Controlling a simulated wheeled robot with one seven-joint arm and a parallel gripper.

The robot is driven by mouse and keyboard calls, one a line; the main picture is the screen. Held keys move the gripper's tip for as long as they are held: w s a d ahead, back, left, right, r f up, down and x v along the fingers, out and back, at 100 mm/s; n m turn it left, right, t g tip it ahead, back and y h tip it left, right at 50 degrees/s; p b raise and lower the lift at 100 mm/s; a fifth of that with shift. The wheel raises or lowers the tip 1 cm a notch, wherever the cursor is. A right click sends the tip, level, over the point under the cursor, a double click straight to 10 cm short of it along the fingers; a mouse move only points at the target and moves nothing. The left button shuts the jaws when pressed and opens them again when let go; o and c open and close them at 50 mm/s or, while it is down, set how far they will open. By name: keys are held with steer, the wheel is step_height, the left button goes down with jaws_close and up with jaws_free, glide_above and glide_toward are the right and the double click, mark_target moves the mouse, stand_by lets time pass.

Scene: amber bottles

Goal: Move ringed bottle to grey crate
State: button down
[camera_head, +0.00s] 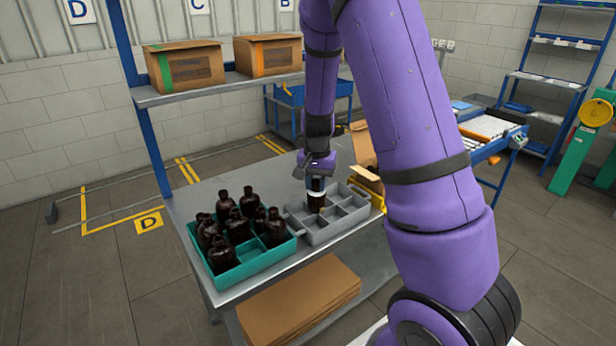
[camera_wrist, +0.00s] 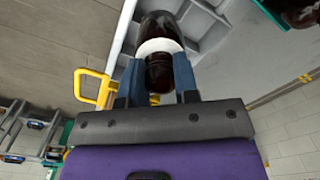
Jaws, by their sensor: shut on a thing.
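The ringed bottle (camera_head: 316,197) is dark amber with a white ring near its neck. My gripper (camera_head: 316,174) is shut on its neck and holds it upright over the grey crate (camera_head: 298,232). In the wrist view the bottle (camera_wrist: 160,32) sits between the two blue-grey fingers of my gripper (camera_wrist: 158,82), with the white ring just beyond the fingertips. The grey crate (camera_wrist: 203,22) has several compartments and shows behind the bottle. Its lower end is in or just above a compartment; I cannot tell whether it touches the floor.
A teal crate (camera_head: 253,268) with several amber bottles (camera_head: 222,255) stands left of the grey crate on the metal table (camera_head: 188,205). An open cardboard box (camera_head: 364,150) and a yellow-handled item (camera_head: 375,198) are to the right. A shelf (camera_head: 200,92) with boxes is behind.

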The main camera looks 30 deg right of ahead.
mark_target(315, 210)
steer(key=shift+f, duration=3.5)
steer(key=shift+f, duration=1.45)
steer(key=c, duration=0.8)
jaws_free()
steer(key=shift+w+r, duration=0.1)
step_height(315, 210, up, 11)
steer(key=shift+f, duration=0.2)
